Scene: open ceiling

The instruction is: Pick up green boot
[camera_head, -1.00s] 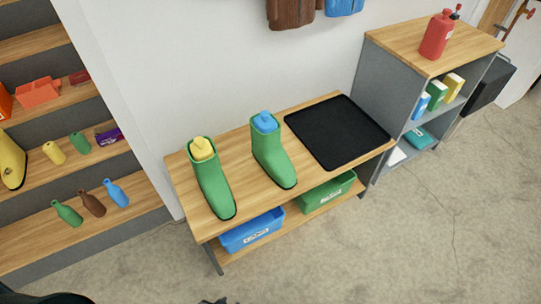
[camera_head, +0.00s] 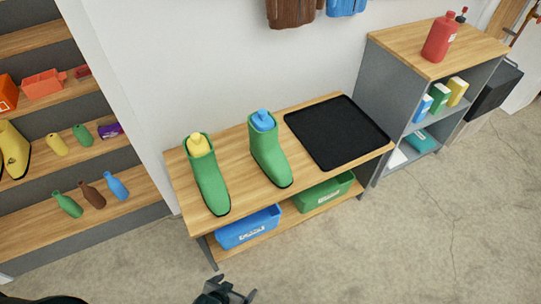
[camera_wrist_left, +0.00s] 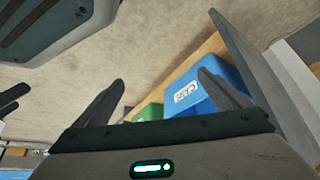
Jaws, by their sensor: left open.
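Two green boots stand upright on a wooden bench (camera_head: 237,189). The left green boot (camera_head: 211,184) has a yellow bottle (camera_head: 199,145) in its opening. The right green boot (camera_head: 269,154) has a blue bottle (camera_head: 263,121) in its opening. My left gripper (camera_head: 240,292) is at the bottom edge of the head view, in front of and below the bench, apart from both boots. Its fingers (camera_wrist_left: 160,100) are open and empty in the left wrist view. The boots do not show in the wrist view.
A black tray (camera_head: 337,132) lies on the bench's right end. A blue bin (camera_head: 248,228) and a green bin (camera_head: 322,193) sit on the lower shelf. Shelves with bottles stand at left; a grey cabinet (camera_head: 385,90) stands at right. The floor in front is clear.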

